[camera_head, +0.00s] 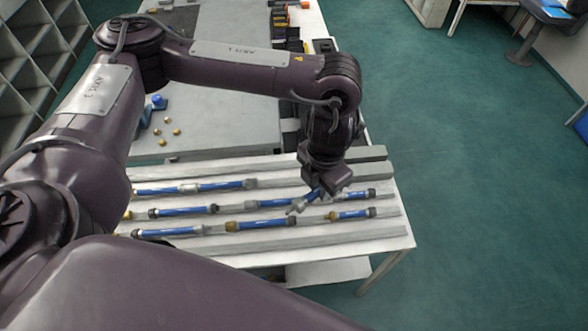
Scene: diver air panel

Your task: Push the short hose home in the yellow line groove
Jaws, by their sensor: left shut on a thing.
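My left gripper (326,182) is shut on a short blue hose (312,195) with a silver-grey end fitting. It holds the hose tilted over the right part of the grooved panel (375,236), its fitting end pointing down and left. I cannot tell whether that end touches the panel. Several other blue hoses lie in the panel's parallel grooves, among them one in the front row (260,224) and one at the right of that row (352,214). The gripper hides part of the back groove. No groove shows a clear yellow marking. My right gripper is not in view.
A grey tabletop (225,125) behind the panel carries several small brass pieces (168,132) and a blue object (158,102). Dark bins (290,45) line its right side. Shelves (35,60) stand at far left. The green floor at right is open.

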